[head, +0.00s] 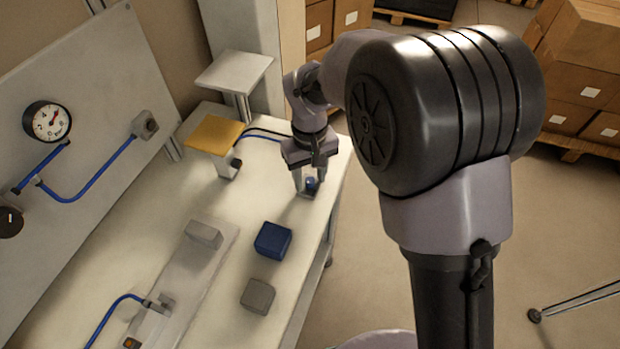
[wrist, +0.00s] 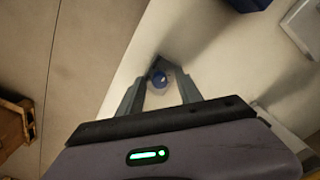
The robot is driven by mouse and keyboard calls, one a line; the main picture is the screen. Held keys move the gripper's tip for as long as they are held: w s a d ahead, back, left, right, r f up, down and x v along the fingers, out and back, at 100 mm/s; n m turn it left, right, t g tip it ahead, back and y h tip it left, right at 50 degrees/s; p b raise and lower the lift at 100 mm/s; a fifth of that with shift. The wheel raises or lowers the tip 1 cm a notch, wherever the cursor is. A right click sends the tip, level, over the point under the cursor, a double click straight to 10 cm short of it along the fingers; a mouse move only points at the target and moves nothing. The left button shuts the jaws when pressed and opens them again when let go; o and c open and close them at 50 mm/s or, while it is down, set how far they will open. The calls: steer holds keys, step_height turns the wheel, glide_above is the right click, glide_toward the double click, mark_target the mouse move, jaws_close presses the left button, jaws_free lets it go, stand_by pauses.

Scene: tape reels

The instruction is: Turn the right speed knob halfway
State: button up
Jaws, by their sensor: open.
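A black round dial (head: 10,221) with a white mark is on the slanted panel at the left edge. No speed label is readable.
A blue block (head: 272,240) and a grey block (head: 258,296) lie on the table (head: 215,300) in front. A yellow-topped stand (head: 214,134) is left of my gripper. A gauge (head: 47,121) and blue hoses are on the panel (head: 75,85). Boxes (head: 585,70) stand beyond.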

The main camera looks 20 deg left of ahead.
jaws_close()
steer(key=shift+m, duration=0.3)
steer(key=m, duration=0.3)
steer(key=shift+p, duration=0.3)
steer(key=m, duration=0.4)
steer(key=shift+m, duration=0.3)
steer(key=m, duration=0.3)
steer(key=shift+m+b, duration=0.4)
steer(key=shift+m, duration=1.7)
